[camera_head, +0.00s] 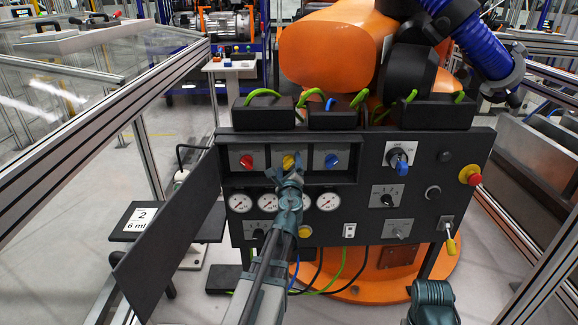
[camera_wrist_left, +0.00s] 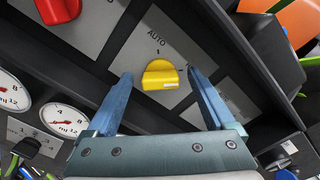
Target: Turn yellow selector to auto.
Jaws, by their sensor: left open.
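The yellow selector (camera_head: 288,162) sits in the middle of the recessed upper row of the black panel, between a red and a blue selector. In the left wrist view the yellow selector (camera_wrist_left: 160,76) is on a grey plate with "AUTO" printed beside it and small tick marks around. My left gripper (camera_head: 286,172) is at the row, its blue fingers parted on either side of the yellow selector, with gaps between; it also shows in the left wrist view (camera_wrist_left: 160,90). Part of my right arm shows at the bottom right; its fingers are out of view.
The red selector (camera_head: 246,161) and blue selector (camera_head: 331,161) flank the yellow one. Several gauges (camera_head: 328,200) lie below. An open dark door (camera_head: 172,240) stands at the left. A red emergency button (camera_head: 471,175) and a yellow-handled lever (camera_head: 450,242) are at the right.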

